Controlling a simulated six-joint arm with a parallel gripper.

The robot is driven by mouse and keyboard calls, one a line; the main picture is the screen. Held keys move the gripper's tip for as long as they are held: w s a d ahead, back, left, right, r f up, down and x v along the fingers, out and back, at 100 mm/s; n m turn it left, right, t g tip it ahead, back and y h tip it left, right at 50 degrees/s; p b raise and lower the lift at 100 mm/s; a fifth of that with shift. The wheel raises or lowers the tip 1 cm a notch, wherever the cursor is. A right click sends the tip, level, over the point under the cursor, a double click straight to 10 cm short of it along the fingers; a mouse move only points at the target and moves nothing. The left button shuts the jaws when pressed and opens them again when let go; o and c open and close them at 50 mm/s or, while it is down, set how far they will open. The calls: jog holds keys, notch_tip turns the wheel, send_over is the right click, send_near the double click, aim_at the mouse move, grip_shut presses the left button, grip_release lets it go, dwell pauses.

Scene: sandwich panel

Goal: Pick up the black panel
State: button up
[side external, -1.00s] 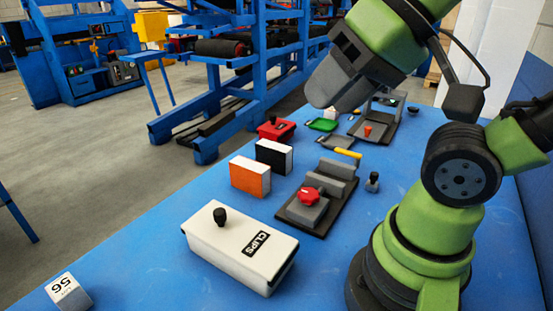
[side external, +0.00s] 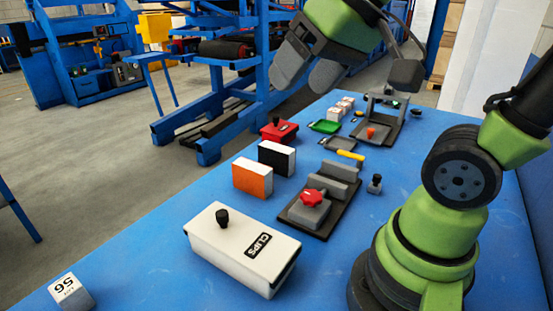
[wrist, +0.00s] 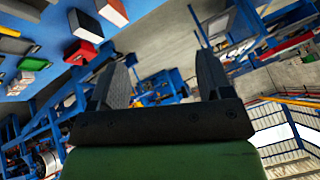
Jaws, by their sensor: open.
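The black panel (side external: 277,157) is a block with a black face and pale white edges. It stands upright on the blue table, just behind the orange panel (side external: 253,178), which looks similar. My gripper (side external: 308,70) is raised well above the table, beyond and to the upper right of the black panel. Its two fingers are apart with nothing between them.
A red box (side external: 279,131) stands close behind the black panel. A grey fixture with a red knob (side external: 312,197) lies to its right. The white CLIPS box (side external: 242,248) is in front. A green tray (side external: 325,126) lies farther back. The table's left front area is mostly clear.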

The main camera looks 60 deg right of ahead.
jog(key=w+d+f+n, duration=0.1)
jog(key=w+d+f, duration=0.2)
jog(key=w+d, duration=0.5)
jog(key=n+g+h, duration=0.1)
jog(key=n+g, duration=0.1)
send_near(277, 147)
jog(key=shift+w+d+f, duration=0.1)
jog(key=shift+w, duration=0.05)
jog(key=x, duration=0.4)
jog(key=shift+d+f, duration=0.15)
jog(key=shift+f, duration=0.1)
jog(key=shift+a+x, duration=0.2)
jog(key=shift+x, duration=2.7)
jog(key=shift+f, duration=0.25)
jog(key=c, duration=1)
